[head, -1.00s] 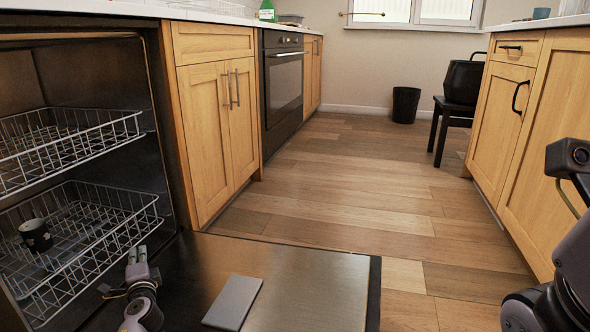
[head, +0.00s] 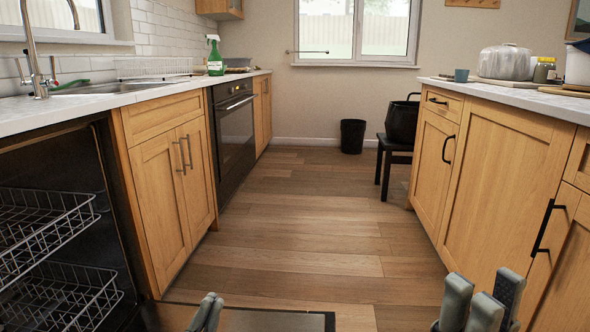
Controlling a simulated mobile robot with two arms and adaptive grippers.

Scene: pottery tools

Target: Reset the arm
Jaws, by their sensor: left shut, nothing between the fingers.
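My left gripper (head: 207,312) shows at the bottom edge of the head view, left of centre. Its fingers are together with nothing between them. It is over the open dishwasher door, and its arm is below the picture. My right gripper (head: 482,300) is at the bottom right. Its grey fingers point up and stand apart, with no object seen between them. It shows in front of the right-hand cabinets; the rest of that arm is out of view.
The open dishwasher's upper rack (head: 45,225) and lower rack (head: 60,300) are at the left. Its lowered door (head: 275,322) shows at the bottom. Counters (head: 120,100) run along both sides. A black chair (head: 394,150) and a bin (head: 352,136) stand at the back. The wooden floor (head: 290,225) between is clear.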

